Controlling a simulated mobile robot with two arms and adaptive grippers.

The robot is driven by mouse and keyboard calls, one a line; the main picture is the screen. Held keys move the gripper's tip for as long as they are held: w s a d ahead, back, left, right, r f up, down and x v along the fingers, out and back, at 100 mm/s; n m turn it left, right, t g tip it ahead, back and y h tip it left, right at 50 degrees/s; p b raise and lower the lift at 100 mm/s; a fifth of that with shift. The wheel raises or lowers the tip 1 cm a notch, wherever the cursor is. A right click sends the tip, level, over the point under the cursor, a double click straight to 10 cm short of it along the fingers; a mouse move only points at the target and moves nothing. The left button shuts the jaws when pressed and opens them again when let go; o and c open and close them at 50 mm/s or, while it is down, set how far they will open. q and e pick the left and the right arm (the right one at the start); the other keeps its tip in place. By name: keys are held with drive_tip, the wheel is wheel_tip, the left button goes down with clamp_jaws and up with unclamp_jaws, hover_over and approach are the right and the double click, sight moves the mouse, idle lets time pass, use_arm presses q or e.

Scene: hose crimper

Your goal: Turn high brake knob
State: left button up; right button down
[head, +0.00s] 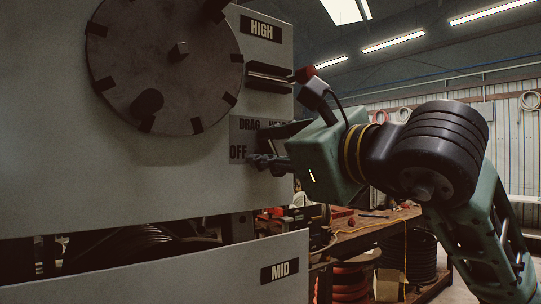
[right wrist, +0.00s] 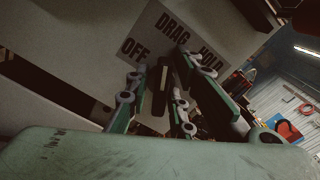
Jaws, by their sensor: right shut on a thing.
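The brake knob (right wrist: 163,78) is a dark, narrow handle on the machine's front panel, beside a grey plate (right wrist: 150,32) lettered DRAG, HOLD and OFF. In the head view this plate (head: 240,139) sits below the HIGH label (head: 261,29), near the panel's right edge. My right gripper (head: 272,149) reaches in from the right and covers part of the plate and most of the knob. In the right wrist view its fingers (right wrist: 156,88) are on both sides of the knob, shut on it. My left gripper is not in view.
A large round dark disc (head: 165,65) with pegs is left of the plate. A dark slotted block (head: 268,77) juts out above my gripper. A lower panel with a MID label (head: 280,271) is below. A cluttered workbench (head: 370,233) stands behind at the right.

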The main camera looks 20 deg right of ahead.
drive_tip(key=shift+d+r, duration=0.1)
drive_tip(key=shift+r, duration=0.1)
drive_tip(key=c, duration=1.8)
unclamp_jaws()
drive_tip(key=shift+f, duration=0.1)
drive_tip(key=v, duration=1.2)
